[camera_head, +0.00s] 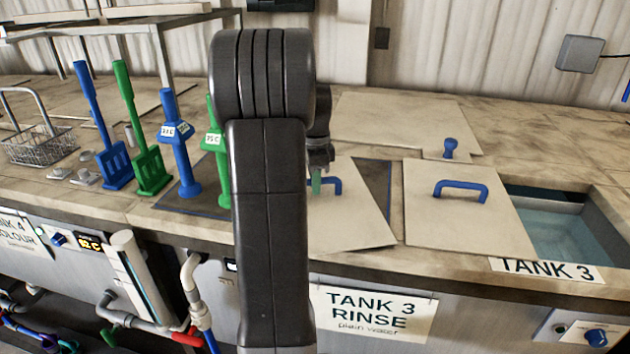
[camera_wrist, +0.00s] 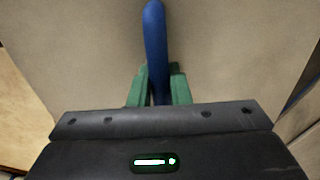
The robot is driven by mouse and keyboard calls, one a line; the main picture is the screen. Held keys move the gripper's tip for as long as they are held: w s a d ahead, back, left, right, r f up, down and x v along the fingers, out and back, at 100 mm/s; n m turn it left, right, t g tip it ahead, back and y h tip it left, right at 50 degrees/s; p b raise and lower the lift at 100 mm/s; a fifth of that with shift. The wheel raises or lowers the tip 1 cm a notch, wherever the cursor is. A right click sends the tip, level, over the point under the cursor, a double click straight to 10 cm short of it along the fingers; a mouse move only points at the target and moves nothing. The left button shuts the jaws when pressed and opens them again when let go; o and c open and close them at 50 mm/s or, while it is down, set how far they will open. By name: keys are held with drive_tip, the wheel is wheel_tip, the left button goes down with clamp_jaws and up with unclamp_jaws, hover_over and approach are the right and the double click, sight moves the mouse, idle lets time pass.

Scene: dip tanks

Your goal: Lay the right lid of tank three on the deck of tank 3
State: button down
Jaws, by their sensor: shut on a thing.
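My gripper (camera_head: 317,184) has green fingers. They are shut on the blue handle (camera_wrist: 155,40) of a flat beige lid (camera_head: 350,222), which fills most of the wrist view. In the head view, my arm hides the lid's left part. The lid is at the deck (camera_head: 410,258) left of the tank 3 opening, its front corner near the deck's front edge. I cannot tell whether it rests or hovers slightly. A second beige lid (camera_head: 455,222) with a blue handle (camera_head: 460,190) lies just right of it. Open water (camera_head: 560,238) shows in tank 3 farther right.
A beige panel with a blue knob (camera_head: 449,149) lies behind. Blue (camera_head: 178,150) and green upright tools, paddles (camera_head: 145,155) and a wire basket (camera_head: 40,140) stand left. The deck at back right is clear.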

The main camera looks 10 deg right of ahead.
idle(0.3)
drive_tip(key=c, duration=1.4)
unclamp_jaws()
drive_tip(key=shift+f, duration=0.1)
drive_tip(key=shift+o, duration=0.2)
wheel_tip(320, 180, up, 12)
drive_tip(key=shift+b, duration=0.3)
